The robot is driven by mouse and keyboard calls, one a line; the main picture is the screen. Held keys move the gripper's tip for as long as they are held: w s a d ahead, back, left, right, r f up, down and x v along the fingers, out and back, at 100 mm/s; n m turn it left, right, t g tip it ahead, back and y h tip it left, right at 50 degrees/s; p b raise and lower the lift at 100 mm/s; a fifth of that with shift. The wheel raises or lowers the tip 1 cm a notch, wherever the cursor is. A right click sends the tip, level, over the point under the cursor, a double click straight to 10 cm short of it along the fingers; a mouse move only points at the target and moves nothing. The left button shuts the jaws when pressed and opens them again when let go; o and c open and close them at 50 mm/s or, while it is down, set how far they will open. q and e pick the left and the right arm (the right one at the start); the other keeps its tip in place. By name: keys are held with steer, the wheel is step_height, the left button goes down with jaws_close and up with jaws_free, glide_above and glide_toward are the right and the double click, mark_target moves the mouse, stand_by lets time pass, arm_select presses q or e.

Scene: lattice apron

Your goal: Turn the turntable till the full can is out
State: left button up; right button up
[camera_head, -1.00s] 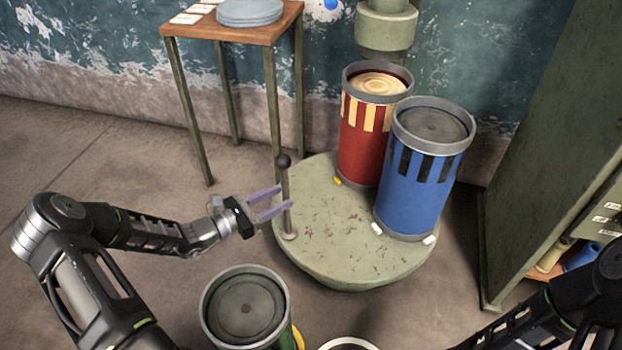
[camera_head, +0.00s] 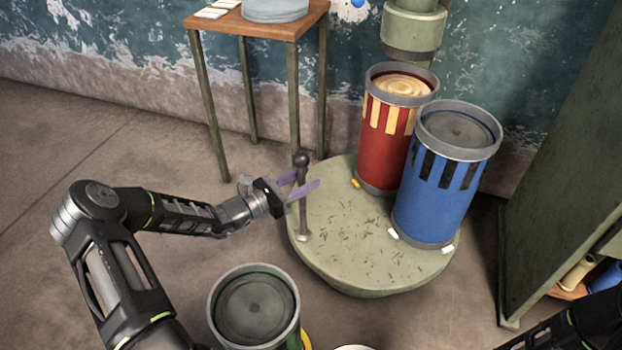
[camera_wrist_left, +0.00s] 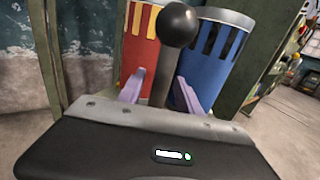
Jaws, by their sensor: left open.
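The turntable (camera_head: 350,255) is a round green-grey platform with a worn top. An upright post with a dark ball knob (camera_head: 301,160) stands at its left edge. A red can with yellow stripes (camera_head: 384,140), filled with a cream-coloured content, stands at the turntable's back under a green spout (camera_head: 413,30). A blue can with black stripes (camera_head: 437,195), its inside grey, stands at the right. My left gripper (camera_head: 303,184) is open with its lilac fingers on either side of the post; the left wrist view also shows the post between the fingers (camera_wrist_left: 159,88). My right gripper is out of view.
A green can with a grey inside (camera_head: 254,310) stands on the floor in front. A green cabinet (camera_head: 560,170) rises at the right.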

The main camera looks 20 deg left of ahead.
arm_select(q)
steer(key=shift+x, duration=1.05)
steer(key=shift+c, duration=0.2)
jaws_close()
stand_by(0.4)
